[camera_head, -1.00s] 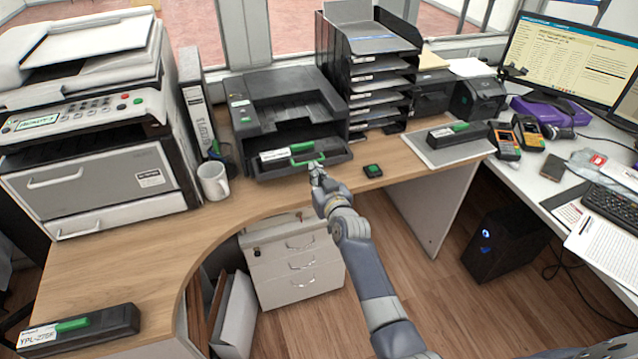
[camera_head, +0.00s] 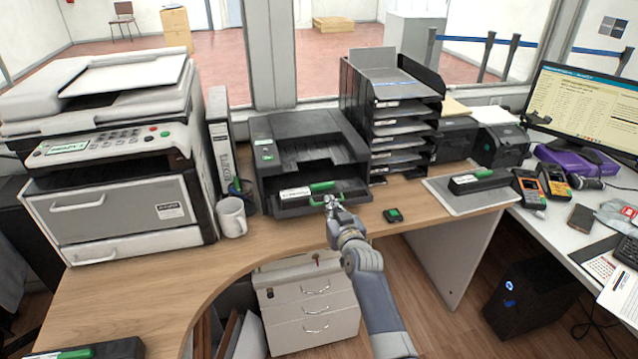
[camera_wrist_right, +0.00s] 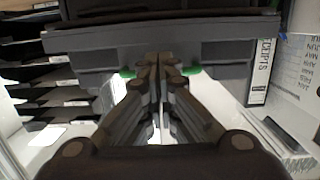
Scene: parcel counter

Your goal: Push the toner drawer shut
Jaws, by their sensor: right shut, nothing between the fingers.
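The black toner printer (camera_head: 262,150) stands on the wooden counter. Its toner drawer (camera_head: 290,209) sticks out at the front, with a dark toner cartridge (camera_head: 292,194) with a green grip lying in it. My right gripper (camera_head: 331,203) is shut and empty, with its fingertips at the drawer's front. In the right wrist view the closed fingertips (camera_wrist_right: 158,62) are in front of the grey drawer front (camera_wrist_right: 95,62), and green handle parts show on both sides of them. I cannot tell whether they touch. My left gripper is not in view.
A large copier (camera_head: 120,215) and a white mug (camera_head: 232,217) stand left of the printer. A black tray stack (camera_head: 385,120) stands to its right. A small dark box with a green top (camera_head: 393,215) lies on the counter, right of my gripper.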

